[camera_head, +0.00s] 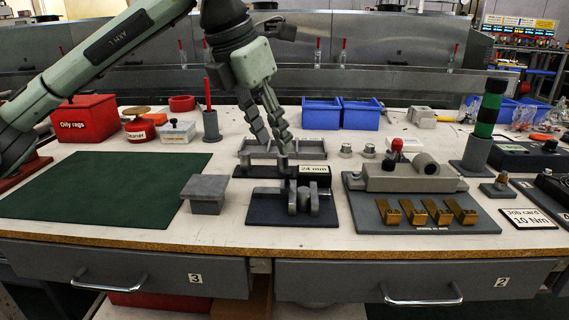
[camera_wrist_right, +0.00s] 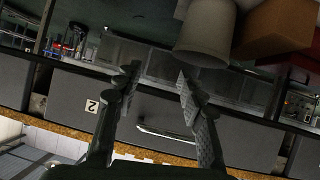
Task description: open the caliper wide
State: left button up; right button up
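My left gripper (camera_head: 277,146) points down over the middle of the bench, its two fingers apart with a gap between them. The fingertips are just above and behind a small grey fixture (camera_head: 304,198) with upright jaw-like parts on a dark base plate (camera_head: 265,213), beside a "24 mm" label (camera_head: 314,170). This may be the caliper, but its parts are too small to tell how wide it stands. Contact with the fingers cannot be told. My right gripper (camera_wrist_right: 158,78) is open and empty in the wrist view, facing grey drawer fronts.
A grey block (camera_head: 205,188) and green mat (camera_head: 105,187) lie to the left. A red "Oily rags" box (camera_head: 86,118), blue bins (camera_head: 321,113) and a green-black post (camera_head: 486,113) stand behind.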

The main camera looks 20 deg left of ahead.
aim_at(286, 171)
pick_arm(q)
jog(key=x, duration=0.7)
jog(key=shift+d, duration=0.15)
pick_arm(e)
jog(key=shift+w+a+r+t+y, duration=0.2)
jog(key=shift+a+r+t, duration=0.1)
jog(key=shift+a+r, duration=0.15)
jog(key=shift+w+a+r+t+y, duration=0.1)
jog(key=shift+w+a+r+t, duration=0.15)
jog(key=shift+r, duration=0.25)
pick_arm(q)
jog(key=shift+c, duration=0.6)
grip_shut()
